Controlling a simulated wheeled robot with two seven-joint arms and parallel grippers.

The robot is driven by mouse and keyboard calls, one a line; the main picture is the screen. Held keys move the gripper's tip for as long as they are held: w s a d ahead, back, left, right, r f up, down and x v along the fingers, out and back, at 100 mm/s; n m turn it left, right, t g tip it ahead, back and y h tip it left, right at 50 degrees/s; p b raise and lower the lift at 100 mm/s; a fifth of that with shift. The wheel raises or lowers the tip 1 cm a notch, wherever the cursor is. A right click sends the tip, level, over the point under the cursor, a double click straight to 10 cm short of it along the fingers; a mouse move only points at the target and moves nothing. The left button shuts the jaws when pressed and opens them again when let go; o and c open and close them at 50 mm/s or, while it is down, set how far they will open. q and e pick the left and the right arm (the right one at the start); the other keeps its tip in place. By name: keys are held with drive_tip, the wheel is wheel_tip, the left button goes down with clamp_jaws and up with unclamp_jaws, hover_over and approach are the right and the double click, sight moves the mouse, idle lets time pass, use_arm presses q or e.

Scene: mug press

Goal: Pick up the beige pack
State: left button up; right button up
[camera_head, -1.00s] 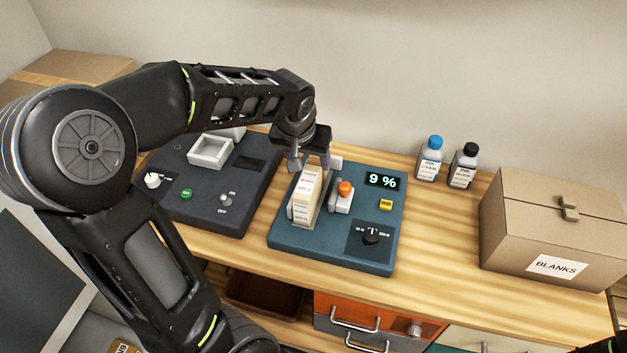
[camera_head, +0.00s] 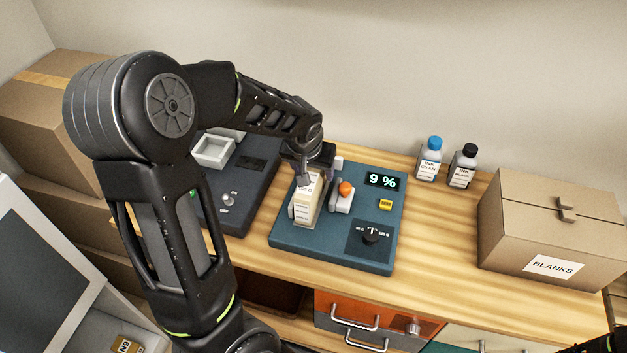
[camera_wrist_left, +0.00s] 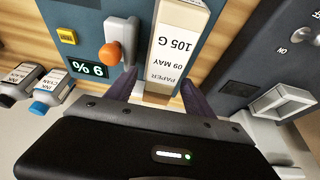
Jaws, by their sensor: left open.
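The beige pack (camera_head: 307,199) stands in a holder on the teal machine (camera_head: 327,252). My left gripper (camera_head: 312,178) is open, over the far end of the pack. In the left wrist view its two fingers (camera_wrist_left: 160,92) are spread, one toward each side of the pack. I cannot tell if they touch it. My right gripper is not clearly shown; only a dark piece appears at the lower right corner.
An orange-knobbed lever (camera_head: 344,190) stands close right of the pack, beside the "9 %" display (camera_head: 383,181). A dark machine with a white tray (camera_head: 213,150) is left. Ink bottles (camera_head: 429,159) and the BLANKS box (camera_head: 553,235) stand right, with bare wood between.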

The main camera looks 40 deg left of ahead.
use_arm(q)
drive_tip(key=shift+c, duration=0.2)
idle(0.3)
clamp_jaws()
idle(0.5)
